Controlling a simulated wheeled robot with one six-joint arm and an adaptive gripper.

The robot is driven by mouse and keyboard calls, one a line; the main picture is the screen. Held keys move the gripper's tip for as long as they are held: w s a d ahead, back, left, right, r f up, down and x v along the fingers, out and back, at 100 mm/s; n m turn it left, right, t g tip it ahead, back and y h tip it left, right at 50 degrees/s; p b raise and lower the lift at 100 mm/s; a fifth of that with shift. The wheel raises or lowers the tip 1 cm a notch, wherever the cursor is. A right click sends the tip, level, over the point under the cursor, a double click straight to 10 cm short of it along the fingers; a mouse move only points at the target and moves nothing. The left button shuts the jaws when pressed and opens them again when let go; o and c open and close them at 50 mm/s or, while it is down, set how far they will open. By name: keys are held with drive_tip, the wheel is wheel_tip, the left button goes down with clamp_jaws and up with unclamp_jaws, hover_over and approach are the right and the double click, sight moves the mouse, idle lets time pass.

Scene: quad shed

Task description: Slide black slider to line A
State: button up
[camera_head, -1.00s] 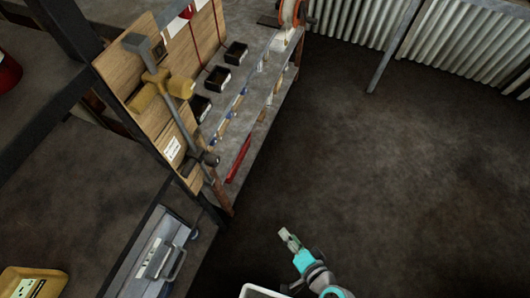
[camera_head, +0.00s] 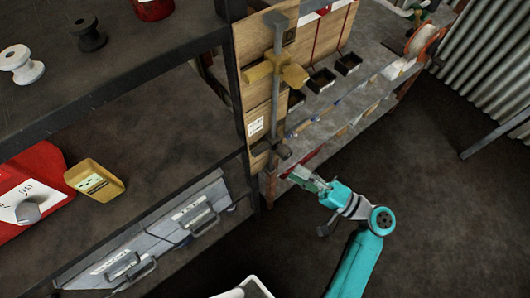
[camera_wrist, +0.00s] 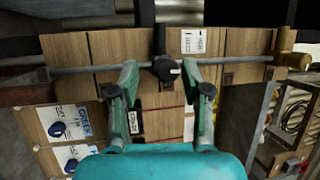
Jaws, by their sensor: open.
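The black slider (camera_wrist: 164,67) sits on a grey horizontal rod (camera_wrist: 222,62) in the wrist view, between and beyond my open fingertips (camera_wrist: 159,78). I cannot tell whether they touch it. In the head view, a dark block that looks like the slider (camera_head: 271,149) is at the low end of the rod (camera_head: 277,55). My gripper (camera_head: 303,176) is just below and right of it. A yellow piece (camera_head: 275,74) is farther up the rod, and a yellow knob shows at the right in the wrist view (camera_wrist: 288,59). I cannot make out line A.
A wooden board (camera_head: 256,95) with a white label (camera_head: 256,126) backs the rod. Small black bins (camera_head: 322,80) stand beyond. Grey cases (camera_head: 190,220), a yellow box (camera_head: 96,180) and a red device (camera_head: 28,185) are at left. Floor at right is clear.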

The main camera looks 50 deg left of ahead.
sight(264, 147)
drive_tip(key=x, duration=1)
drive_tip(key=shift+a, duration=0.2)
clamp_jaws()
